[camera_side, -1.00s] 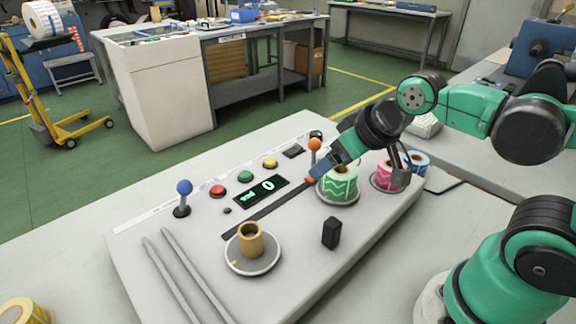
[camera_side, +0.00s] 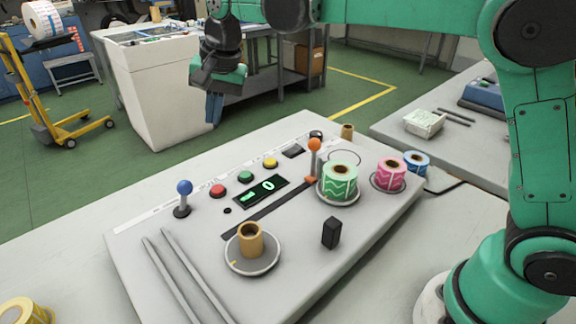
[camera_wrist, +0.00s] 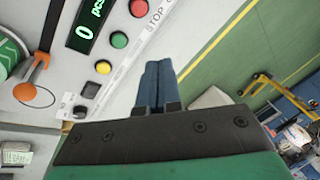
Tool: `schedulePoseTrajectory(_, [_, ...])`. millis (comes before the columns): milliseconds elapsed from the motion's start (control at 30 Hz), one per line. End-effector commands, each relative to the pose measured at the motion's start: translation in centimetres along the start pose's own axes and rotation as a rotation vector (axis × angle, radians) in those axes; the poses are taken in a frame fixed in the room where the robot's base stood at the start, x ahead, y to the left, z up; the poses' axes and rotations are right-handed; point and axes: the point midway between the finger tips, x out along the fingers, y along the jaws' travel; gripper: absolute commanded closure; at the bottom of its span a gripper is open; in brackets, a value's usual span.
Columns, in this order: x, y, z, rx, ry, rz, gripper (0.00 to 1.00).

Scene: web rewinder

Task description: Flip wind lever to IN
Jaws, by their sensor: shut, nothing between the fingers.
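A lever with an orange knob (camera_side: 314,145) stands near the back right of the console, beside the green roll; its knob also shows at the left of the wrist view (camera_wrist: 24,92). A lever with a blue knob (camera_side: 184,188) stands upright at the console's left. I cannot tell from any readable label which is the wind lever. My gripper (camera_side: 213,122) is shut and empty, pointing down, raised beyond the back edge of the console and apart from both levers. In the wrist view its blue fingers (camera_wrist: 152,66) are together.
The console (camera_side: 290,285) carries red (camera_side: 218,191), green (camera_side: 246,177) and yellow (camera_side: 270,163) buttons and a display (camera_side: 262,191) reading 0. Green (camera_side: 340,182) and pink (camera_side: 391,174) rolls stand right. A tan core (camera_side: 251,239) sits on a front disc. A white cabinet (camera_side: 160,105) stands behind.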

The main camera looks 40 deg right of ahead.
Motion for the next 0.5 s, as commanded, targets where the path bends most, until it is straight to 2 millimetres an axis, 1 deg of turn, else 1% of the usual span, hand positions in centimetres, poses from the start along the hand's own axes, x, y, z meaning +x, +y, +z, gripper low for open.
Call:
schedulePoseTrajectory(33, [0.7, -0.8, 0.0, 0.026, -0.012, 0.008, 1.00])
schedulePoseTrajectory(200, [2.0, -2.1, 0.1, 0.098, -0.036, 0.029, 1.00])
schedulePoseTrajectory(333, [2.4, -2.4, 0.1, 0.119, -0.043, 0.035, 1.00])
schedulePoseTrajectory(500, [2.5, -2.4, 0.1, 0.122, -0.043, 0.036, 1.00])
